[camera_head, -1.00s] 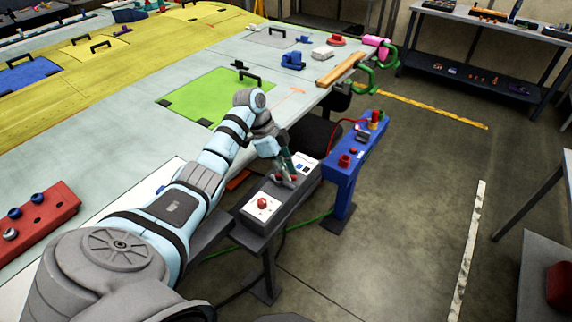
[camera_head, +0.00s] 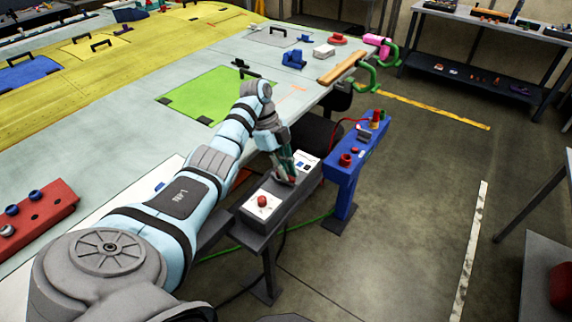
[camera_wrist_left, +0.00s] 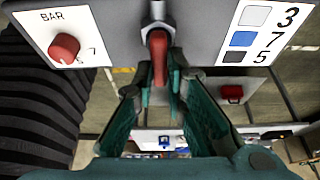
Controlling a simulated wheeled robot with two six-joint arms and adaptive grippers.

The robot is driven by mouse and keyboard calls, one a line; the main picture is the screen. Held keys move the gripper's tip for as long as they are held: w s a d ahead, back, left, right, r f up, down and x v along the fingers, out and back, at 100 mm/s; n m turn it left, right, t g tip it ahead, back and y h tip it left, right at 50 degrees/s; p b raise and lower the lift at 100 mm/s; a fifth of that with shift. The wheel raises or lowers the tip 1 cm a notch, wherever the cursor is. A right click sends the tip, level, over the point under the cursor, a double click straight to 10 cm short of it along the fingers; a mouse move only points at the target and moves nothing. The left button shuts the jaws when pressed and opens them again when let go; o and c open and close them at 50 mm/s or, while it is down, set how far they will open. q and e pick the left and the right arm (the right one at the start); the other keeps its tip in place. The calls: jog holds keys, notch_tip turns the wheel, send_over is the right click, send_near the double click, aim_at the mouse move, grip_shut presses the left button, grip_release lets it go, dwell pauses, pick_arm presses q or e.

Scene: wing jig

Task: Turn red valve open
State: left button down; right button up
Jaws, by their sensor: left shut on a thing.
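The red valve handle (camera_wrist_left: 158,58) is a narrow red lever on a metal fitting at the middle of a grey panel box (camera_head: 250,222). In the left wrist view it points down from the fitting, between the green fingers of my left gripper (camera_wrist_left: 158,80). My left gripper (camera_head: 289,172) is shut on the handle, over the middle of the box in the head view. The fingers hide most of the handle there; only a bit of red shows. My right gripper is not in view.
A red knob (camera_wrist_left: 64,48) on a plate marked BAR and a card reading 3, 7, 5 (camera_wrist_left: 265,32) flank the valve. A blue stand (camera_head: 343,185) with red parts is close on the right. The large work table (camera_head: 130,130) lies left.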

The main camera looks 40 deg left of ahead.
pick_arm(q)
jog(key=shift+s, duration=0.1)
jog(key=c, duration=1.6)
grip_release()
jog(key=shift+c, duration=0.2)
jog(key=shift+a, duration=0.1)
